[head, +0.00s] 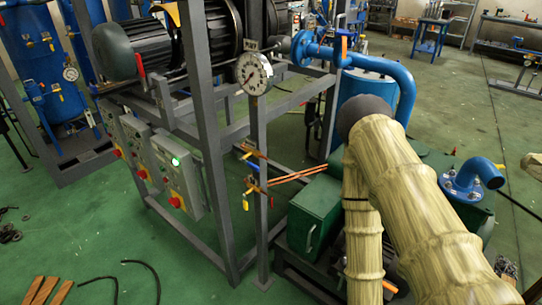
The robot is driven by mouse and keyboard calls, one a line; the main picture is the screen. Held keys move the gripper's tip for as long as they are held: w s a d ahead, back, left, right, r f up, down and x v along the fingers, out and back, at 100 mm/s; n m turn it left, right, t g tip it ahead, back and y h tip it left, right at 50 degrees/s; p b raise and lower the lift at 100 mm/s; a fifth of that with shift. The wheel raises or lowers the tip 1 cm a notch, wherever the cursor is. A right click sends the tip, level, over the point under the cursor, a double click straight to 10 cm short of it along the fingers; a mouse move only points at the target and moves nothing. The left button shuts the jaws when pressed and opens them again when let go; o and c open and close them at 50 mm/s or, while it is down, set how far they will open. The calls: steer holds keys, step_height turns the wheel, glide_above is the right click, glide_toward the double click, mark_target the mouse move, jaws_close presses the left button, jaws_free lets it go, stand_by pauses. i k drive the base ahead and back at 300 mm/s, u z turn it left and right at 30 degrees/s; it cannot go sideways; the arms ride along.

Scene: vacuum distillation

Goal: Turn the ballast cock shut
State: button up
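No cock carries a readable ballast label, so I cannot tell for certain which one it is. On the grey post, small brass and blue valves (252,187) sit at the end of copper lines (298,176) that run to the green machine (312,213). A yellow handle (246,204) hangs below these valves. Another small valve (252,153) sits just above. An orange lever (344,47) stands upright on the blue pipe at the back. My arm, in a tan sleeve, rises at the right and bends down in front of the green machine. My gripper is not in view.
A pressure gauge (254,73) is on the grey frame post (262,235). Control boxes (178,175) with red knobs hang on the frame at left. A blue pipe elbow (472,176) stands at right. Wood pieces (40,290) and black hoses (140,275) lie on the green floor.

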mark_target(251, 165)
steer(key=z, duration=0.95)
steer(key=k, duration=0.65)
steer(key=u, duration=1.15)
steer(key=i, duration=0.5)
steer(key=u, duration=0.05)
